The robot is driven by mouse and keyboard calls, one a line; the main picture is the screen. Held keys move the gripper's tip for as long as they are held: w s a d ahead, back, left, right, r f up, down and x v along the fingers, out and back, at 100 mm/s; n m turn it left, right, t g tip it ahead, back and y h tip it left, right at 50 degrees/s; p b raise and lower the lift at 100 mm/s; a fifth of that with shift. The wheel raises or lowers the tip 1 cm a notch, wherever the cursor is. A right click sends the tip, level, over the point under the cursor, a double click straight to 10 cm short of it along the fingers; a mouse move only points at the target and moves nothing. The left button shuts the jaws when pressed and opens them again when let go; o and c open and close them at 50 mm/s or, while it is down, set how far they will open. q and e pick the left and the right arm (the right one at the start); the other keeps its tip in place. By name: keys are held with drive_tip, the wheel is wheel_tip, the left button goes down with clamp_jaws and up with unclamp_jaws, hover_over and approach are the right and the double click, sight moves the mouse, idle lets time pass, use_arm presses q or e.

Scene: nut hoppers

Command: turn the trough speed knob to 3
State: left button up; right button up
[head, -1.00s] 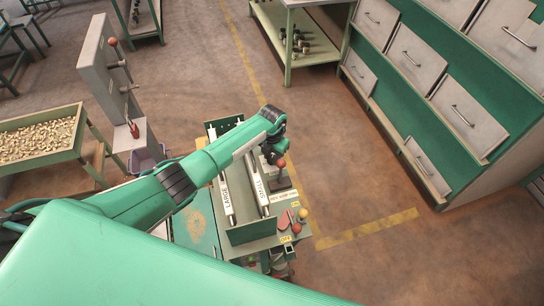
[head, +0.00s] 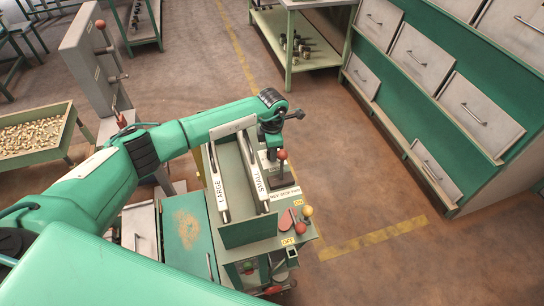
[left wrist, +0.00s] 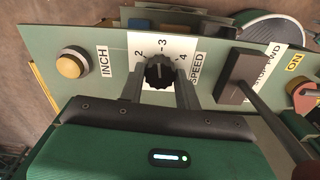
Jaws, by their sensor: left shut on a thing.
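The speed knob (left wrist: 160,72) is a black fluted knob on a white dial marked 2, 3 and 4, beside the SPEED label. A pale mark on its upper side appears to point up near the 3; its exact aim is hard to tell. My left gripper (left wrist: 160,84) is shut on the knob, one finger on each side. In the head view my left gripper (head: 270,148) is over the far end of the machine's panel; the knob and fingertips are hidden there. The trough (head: 251,233) is green, with LARGE and SMALL rails. My right gripper is not in view.
A dark lever block (left wrist: 238,76) marked STOP and FWD stands close right of the knob; its red ball (head: 281,154) shows in the head view. A yellow INCH button (left wrist: 72,62) is left.

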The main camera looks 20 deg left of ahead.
use_arm(q)
drive_tip(key=shift+m+b, duration=0.9)
drive_tip(key=shift+b, duration=0.05)
drive_tip(key=o, duration=1)
drive_tip(key=shift+c, duration=0.2)
drive_tip(key=shift+r, duration=0.1)
wheel_tip(320, 180, up, 14)
drive_tip(key=b, duration=0.3)
